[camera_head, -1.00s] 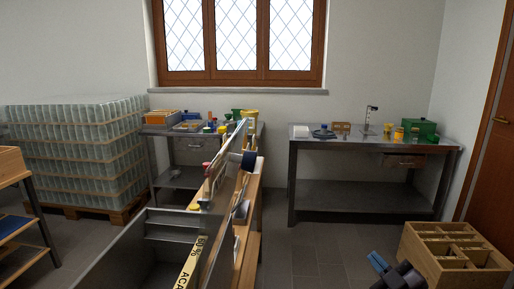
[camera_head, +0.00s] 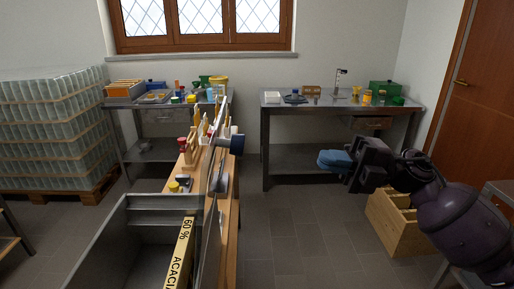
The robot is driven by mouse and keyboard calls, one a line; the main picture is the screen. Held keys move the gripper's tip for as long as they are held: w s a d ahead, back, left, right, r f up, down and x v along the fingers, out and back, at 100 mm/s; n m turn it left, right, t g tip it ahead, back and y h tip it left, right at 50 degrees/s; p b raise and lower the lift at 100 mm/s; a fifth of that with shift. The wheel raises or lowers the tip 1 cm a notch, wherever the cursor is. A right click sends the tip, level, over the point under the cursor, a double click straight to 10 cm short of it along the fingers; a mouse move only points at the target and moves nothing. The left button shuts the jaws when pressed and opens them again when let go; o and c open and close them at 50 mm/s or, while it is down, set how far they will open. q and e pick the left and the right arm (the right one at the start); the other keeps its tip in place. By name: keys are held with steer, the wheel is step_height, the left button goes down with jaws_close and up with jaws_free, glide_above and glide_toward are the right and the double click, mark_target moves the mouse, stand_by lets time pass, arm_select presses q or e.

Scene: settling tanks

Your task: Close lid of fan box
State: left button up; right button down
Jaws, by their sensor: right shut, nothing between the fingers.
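I cannot pick out with certainty which thing is the fan box. An open grey metal box (camera_head: 110,240) stands in the left foreground. A thin upright panel (camera_head: 212,190), seen nearly edge-on, rises at its right side, with a dark round knob (camera_head: 236,143) near its top. A yellow strip reading "60 % ACACIA" (camera_head: 181,252) lies along the box's right part. My right gripper (camera_head: 328,159), with blue fingers, is shut and empty in the air, to the right of and apart from the panel. My left gripper is not in view.
A wooden crate with compartments (camera_head: 395,231) stands on the floor at right, partly behind my right arm. A steel table (camera_head: 345,107) with small items stands behind. Glass jars (camera_head: 50,135) are stacked on a pallet at left. The floor (camera_head: 300,225) between panel and crate is clear.

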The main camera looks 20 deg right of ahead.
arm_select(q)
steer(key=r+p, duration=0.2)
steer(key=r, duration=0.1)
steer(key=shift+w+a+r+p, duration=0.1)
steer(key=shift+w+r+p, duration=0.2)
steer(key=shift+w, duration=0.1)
arm_select(e)
steer(key=x, duration=1.3)
steer(key=shift+a, duration=0.15)
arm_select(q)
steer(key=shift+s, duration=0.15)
arm_select(e)
steer(key=shift+w+r, duration=0.15)
